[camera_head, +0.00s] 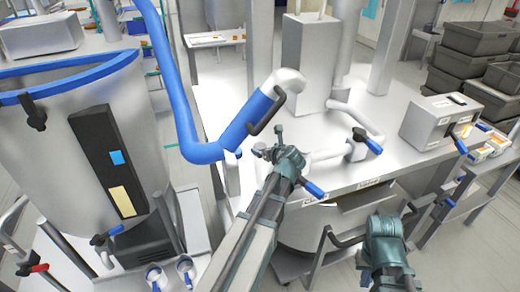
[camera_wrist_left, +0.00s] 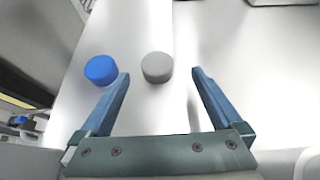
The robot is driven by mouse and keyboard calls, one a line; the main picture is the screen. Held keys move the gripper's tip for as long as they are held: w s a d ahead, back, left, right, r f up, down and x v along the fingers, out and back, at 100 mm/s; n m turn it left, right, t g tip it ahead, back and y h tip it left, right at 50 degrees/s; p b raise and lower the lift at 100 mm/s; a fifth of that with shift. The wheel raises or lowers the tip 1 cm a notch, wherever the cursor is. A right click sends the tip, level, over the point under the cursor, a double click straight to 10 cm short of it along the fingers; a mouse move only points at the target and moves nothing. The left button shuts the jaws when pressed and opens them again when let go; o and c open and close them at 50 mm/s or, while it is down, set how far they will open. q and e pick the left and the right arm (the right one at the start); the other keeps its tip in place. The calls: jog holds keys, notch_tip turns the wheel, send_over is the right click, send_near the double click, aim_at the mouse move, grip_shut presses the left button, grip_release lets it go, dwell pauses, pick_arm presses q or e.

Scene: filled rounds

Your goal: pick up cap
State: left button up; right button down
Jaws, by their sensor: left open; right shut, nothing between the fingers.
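In the left wrist view a round grey cap (camera_wrist_left: 157,67) stands on the white tabletop, between the lines of my two fingertips and nearer the left one. A round blue cap (camera_wrist_left: 101,70) stands left of it, beside the left fingertip. My left gripper (camera_wrist_left: 160,74) is open and empty, with its fingers spread either side of the grey cap; the height gap is hard to tell. In the head view my left gripper (camera_head: 268,144) is over the table's near left edge, and a small blue thing beside it seems to be the blue cap (camera_head: 238,153). My right gripper (camera_head: 384,219) is low at the right, apart from the caps.
The white table (camera_head: 395,125) carries pipes, blue-handled valves (camera_head: 367,140) and a grey box (camera_head: 437,122). A thick blue pipe (camera_head: 203,152) hangs close left of my left gripper. A large blue-rimmed tank (camera_head: 60,160) stands at the left. Grey crates (camera_head: 480,40) are stacked at the right.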

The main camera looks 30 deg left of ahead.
aim_at(261, 147)
pick_arm(q)
jog(key=b+x, duration=0.2)
jog(key=x, duration=0.2)
jog(key=shift+a+f, duration=0.2)
jog(key=shift+f, duration=0.1)
jog(key=shift+w+a+f, duration=0.1)
jog(key=shift+w+a, duration=0.05)
jog(key=shift+a, duration=0.15)
jog(key=shift+c, duration=0.4)
jog(key=c, duration=1.3)
